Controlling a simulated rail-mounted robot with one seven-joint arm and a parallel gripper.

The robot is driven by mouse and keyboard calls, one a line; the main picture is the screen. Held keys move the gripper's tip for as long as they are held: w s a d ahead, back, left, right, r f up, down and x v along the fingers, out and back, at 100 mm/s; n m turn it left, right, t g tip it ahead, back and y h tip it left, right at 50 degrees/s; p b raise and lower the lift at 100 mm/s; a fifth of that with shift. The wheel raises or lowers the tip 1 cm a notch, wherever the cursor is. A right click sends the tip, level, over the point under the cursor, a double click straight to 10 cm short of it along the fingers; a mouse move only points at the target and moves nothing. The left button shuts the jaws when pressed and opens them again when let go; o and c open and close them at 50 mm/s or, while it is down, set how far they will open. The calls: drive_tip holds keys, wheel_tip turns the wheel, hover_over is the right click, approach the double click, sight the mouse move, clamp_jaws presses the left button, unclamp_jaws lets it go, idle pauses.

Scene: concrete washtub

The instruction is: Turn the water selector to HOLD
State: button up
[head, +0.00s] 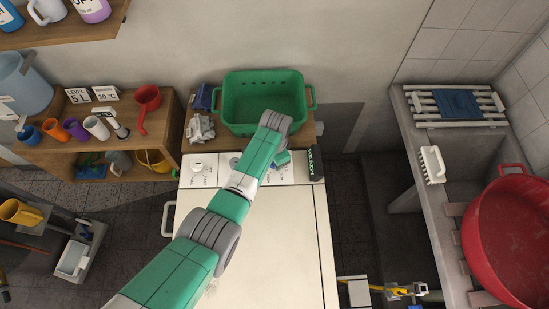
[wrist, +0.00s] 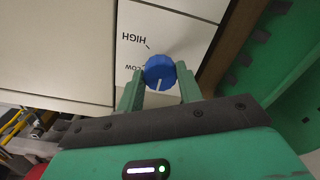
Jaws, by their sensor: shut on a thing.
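The water selector is a round blue knob (wrist: 159,72) with a white pointer line, on a white panel (wrist: 185,30). The pointer line runs toward the lower edge of the picture, toward my gripper body, and away from both labels. My gripper (wrist: 161,75) is shut on the knob, a finger on each side. In the head view my gripper (head: 281,160) is over the panel, largely hidden by my arm.
A green basket (head: 262,126) stands behind the panel. A dark READY display (head: 316,164) is at the panel's right end, and a white dial (head: 198,167) at its left. A shelf with cups (head: 97,127) is left; a concrete tub with a red basin (head: 510,240) is right.

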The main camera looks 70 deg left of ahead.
drive_tip(key=o, duration=1)
wheel_tip(320, 180, up, 8)
drive_tip(key=shift+d+f+p, duration=0.1)
drive_tip(key=shift+p, duration=0.85)
